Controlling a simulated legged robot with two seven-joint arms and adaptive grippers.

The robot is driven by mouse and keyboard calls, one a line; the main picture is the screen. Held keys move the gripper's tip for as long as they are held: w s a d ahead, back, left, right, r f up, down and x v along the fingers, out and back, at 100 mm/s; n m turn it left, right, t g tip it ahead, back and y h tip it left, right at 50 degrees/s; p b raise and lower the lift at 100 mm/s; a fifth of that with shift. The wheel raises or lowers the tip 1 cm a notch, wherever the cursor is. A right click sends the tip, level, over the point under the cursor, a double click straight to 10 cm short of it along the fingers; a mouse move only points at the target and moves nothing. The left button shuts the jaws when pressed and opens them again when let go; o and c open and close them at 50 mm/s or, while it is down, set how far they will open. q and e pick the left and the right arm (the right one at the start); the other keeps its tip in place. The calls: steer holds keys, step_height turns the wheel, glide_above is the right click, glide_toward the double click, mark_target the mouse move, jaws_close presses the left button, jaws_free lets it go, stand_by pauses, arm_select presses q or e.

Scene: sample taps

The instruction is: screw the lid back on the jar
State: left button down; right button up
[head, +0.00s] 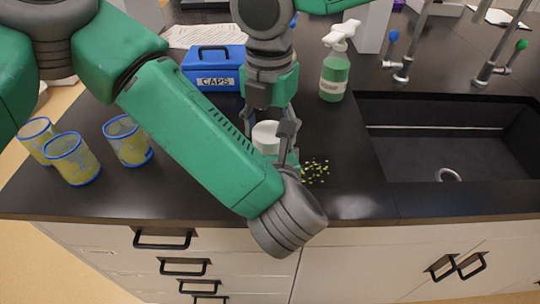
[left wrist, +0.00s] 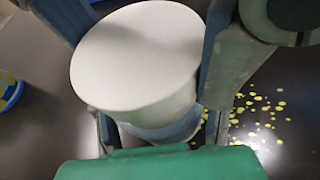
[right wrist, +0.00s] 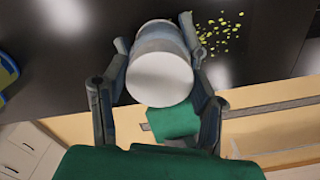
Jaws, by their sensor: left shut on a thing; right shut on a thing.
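The jar (left wrist: 165,132) is bluish and clear, with the white round lid (left wrist: 140,50) at its top. In the head view the lid (head: 265,132) shows between the two arms. My right gripper (head: 275,142) reaches down from above and is shut on the lid; its fingers flank the white part in the right wrist view (right wrist: 158,78). My left gripper (left wrist: 158,125) is shut on the jar below the lid; in the head view its fingers are mostly hidden behind my left wrist. The lid sits in line with the jar; I cannot tell whether it is seated.
A blue CAPS box (head: 213,70) stands behind the arms. Several blue-rimmed cups (head: 72,160) stand at left. A green spray bottle (head: 334,75), sink (head: 455,150) and taps (head: 402,70) are at right. Yellow-green bits (head: 315,171) lie beside the jar, near the counter's front edge.

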steer(key=m, duration=0.2)
steer(key=shift+m, duration=0.4)
steer(key=o, duration=1.3)
steer(key=shift+r, duration=0.15)
steer(key=shift+r, duration=2.4)
steer(key=shift+c, duration=0.2)
step_height(320, 180, up, 4)
steer(key=n, duration=0.2)
steer(key=shift+s+n, duration=0.1)
steer(key=shift+n, duration=0.2)
steer(key=shift+r+n+t, duration=0.3)
steer(key=shift+r+n, duration=0.1)
